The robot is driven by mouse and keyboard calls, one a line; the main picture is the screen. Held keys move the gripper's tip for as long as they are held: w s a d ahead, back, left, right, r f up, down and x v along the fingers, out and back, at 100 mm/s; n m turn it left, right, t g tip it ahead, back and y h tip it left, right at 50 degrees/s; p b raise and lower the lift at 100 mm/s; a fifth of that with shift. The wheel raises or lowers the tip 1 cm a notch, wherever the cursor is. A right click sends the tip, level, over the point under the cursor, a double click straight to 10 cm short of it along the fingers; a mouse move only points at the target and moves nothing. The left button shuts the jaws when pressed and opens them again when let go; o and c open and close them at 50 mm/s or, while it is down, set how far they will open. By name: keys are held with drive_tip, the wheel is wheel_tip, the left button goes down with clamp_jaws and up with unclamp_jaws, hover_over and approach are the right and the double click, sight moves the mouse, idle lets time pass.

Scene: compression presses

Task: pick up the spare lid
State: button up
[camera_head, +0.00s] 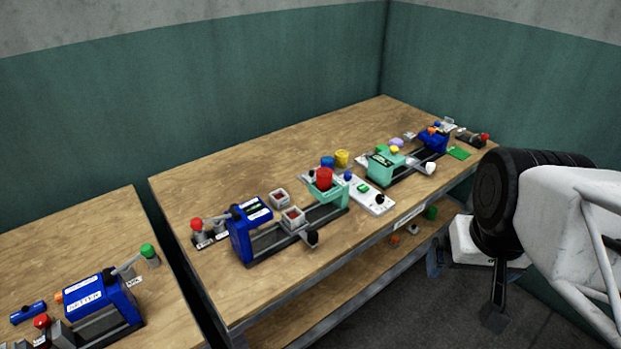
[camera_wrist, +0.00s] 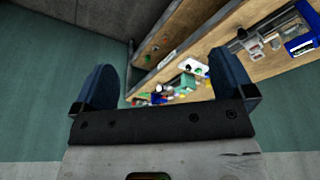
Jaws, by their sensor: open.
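My gripper (camera_wrist: 164,76) is open, with its two dark blue fingers wide apart and nothing between them. In the head view my gripper (camera_head: 465,288) hangs low, off the table's front edge at the right, apart from everything on the table. No thing can be told for sure as the spare lid. Small round candidates on the table are a red cylinder (camera_head: 324,178) at the teal-ended press, a blue one (camera_head: 327,162) and a yellow one (camera_head: 342,158) behind it. In the wrist view the tabletop things are small and tilted, so I cannot match them.
A blue press (camera_head: 252,228) and a teal press (camera_head: 383,166) stand on the long wooden table (camera_head: 190,180). Another blue press (camera_head: 103,302) is on the left table. A lower shelf (camera_head: 345,278) holds small green and orange things. Green walls close the back and right.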

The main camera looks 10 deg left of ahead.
drive_tip(key=shift+w, duration=0.1)
drive_tip(key=w+a+r+m, duration=0.2)
drive_tip(key=w, duration=0.7)
drive_tip(key=w+a+r+m, duration=0.1)
drive_tip(key=w+a+m, duration=0.15)
drive_tip(key=w, duration=0.65)
drive_tip(key=m+g, duration=0.3)
drive_tip(key=m, duration=1)
hover_over(312, 171)
drive_tip(key=f, duration=2.7)
drive_tip(key=shift+s+d, duration=0.15)
drive_tip(key=shift+d, duration=0.1)
drive_tip(key=shift+w+a+f, duration=0.2)
drive_tip(key=shift+a+f, duration=0.05)
drive_tip(key=shift+f, duration=0.2)
drive_tip(key=shift+f, duration=1.25)
